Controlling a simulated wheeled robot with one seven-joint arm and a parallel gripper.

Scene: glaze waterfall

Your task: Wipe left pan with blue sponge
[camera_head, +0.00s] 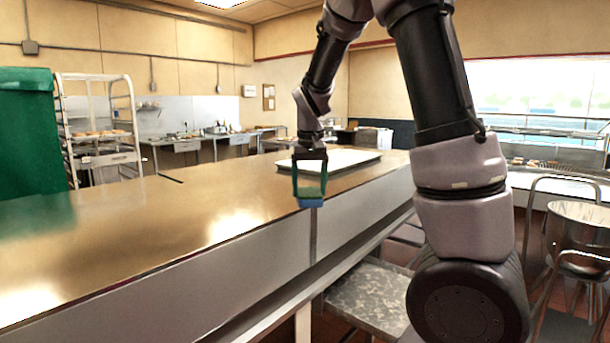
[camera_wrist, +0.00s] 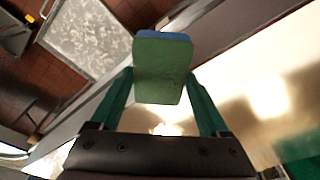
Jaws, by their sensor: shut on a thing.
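My gripper (camera_head: 310,180) is shut on the blue sponge (camera_head: 311,203), which has a blue face and a green side. The sponge hangs below the fingers, near the front edge of the counter. In the wrist view the sponge (camera_wrist: 163,68) sits between the two green fingers of my gripper (camera_wrist: 163,85), its green side toward the camera and a blue strip at the far end. A pale, shallow pan (camera_head: 345,158) lies on the counter behind and to the right of my gripper. My arm and gripper hide part of it. No second pan can be made out.
The long tan counter (camera_head: 150,220) is bare to the left of my gripper. A grey-topped table (camera_head: 370,298) stands lower in front of the counter. A rack (camera_head: 100,130) and a green bin-like object (camera_head: 28,135) stand at the left. A metal pot (camera_head: 582,214) is at the right.

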